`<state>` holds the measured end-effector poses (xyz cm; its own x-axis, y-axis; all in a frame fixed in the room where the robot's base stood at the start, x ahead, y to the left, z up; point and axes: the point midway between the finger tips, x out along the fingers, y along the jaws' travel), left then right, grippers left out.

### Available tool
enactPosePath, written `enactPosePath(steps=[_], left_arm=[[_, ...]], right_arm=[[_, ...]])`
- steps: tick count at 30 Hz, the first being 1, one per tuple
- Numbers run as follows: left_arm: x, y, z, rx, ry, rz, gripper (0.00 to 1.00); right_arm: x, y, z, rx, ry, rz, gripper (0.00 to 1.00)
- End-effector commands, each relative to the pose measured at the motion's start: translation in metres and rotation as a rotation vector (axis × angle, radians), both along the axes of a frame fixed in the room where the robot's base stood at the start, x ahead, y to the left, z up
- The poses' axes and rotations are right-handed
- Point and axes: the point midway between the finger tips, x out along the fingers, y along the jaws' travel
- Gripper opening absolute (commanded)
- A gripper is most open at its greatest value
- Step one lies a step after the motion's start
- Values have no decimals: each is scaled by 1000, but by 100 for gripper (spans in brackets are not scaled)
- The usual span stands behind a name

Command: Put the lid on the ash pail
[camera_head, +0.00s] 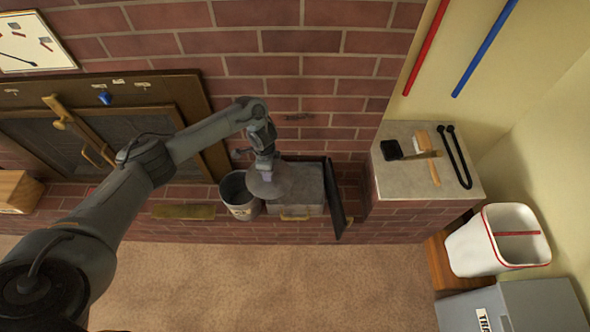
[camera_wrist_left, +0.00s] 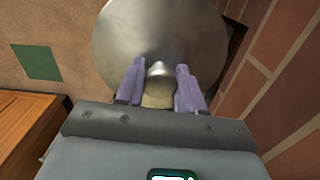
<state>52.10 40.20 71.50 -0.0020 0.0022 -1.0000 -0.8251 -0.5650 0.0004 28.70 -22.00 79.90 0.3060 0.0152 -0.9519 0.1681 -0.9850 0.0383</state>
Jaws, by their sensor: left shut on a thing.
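My left gripper (camera_head: 265,174) points down in the head view and is shut on the knob of a round, grey metal lid (camera_head: 274,190). In the left wrist view, the purple fingers (camera_wrist_left: 160,84) sit on both sides of the knob, and the lid's disc (camera_wrist_left: 160,28) spreads out beyond them. The ash pail (camera_head: 241,207) is a grey metal bucket with a label, upright and open-topped, just left of the lid. The lid appears over the left part of a grey box, beside the pail's mouth; its height cannot be told. My right gripper is not in view.
The grey box (camera_head: 302,198) stands right of the pail, with a dark upright panel (camera_head: 336,200) at its right side. A brick ledge with a stone top (camera_head: 410,185) holds tools. A white bin (camera_head: 492,246) stands right. The brown floor (camera_head: 250,282) in front is clear.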

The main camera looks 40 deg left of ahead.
Motion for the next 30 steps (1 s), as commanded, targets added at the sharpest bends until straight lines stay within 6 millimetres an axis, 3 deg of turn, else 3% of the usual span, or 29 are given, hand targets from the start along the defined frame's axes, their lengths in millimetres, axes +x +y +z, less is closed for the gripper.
enactPosePath(steps=[1, 6, 12, 18, 30], left_arm=[[-11, 19, -11, 1, 4, -35, 0], [-36, 67, -30, 0, 3, -171, 0], [-57, 102, -41, -1, 0, -277, 0], [-65, 116, -46, -2, -3, -319, 0], [-66, 116, -67, -3, -2, -325, 0]], right_arm=[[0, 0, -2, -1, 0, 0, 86], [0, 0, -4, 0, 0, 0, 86], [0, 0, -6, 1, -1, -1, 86], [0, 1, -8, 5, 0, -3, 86], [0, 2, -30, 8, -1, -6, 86]])
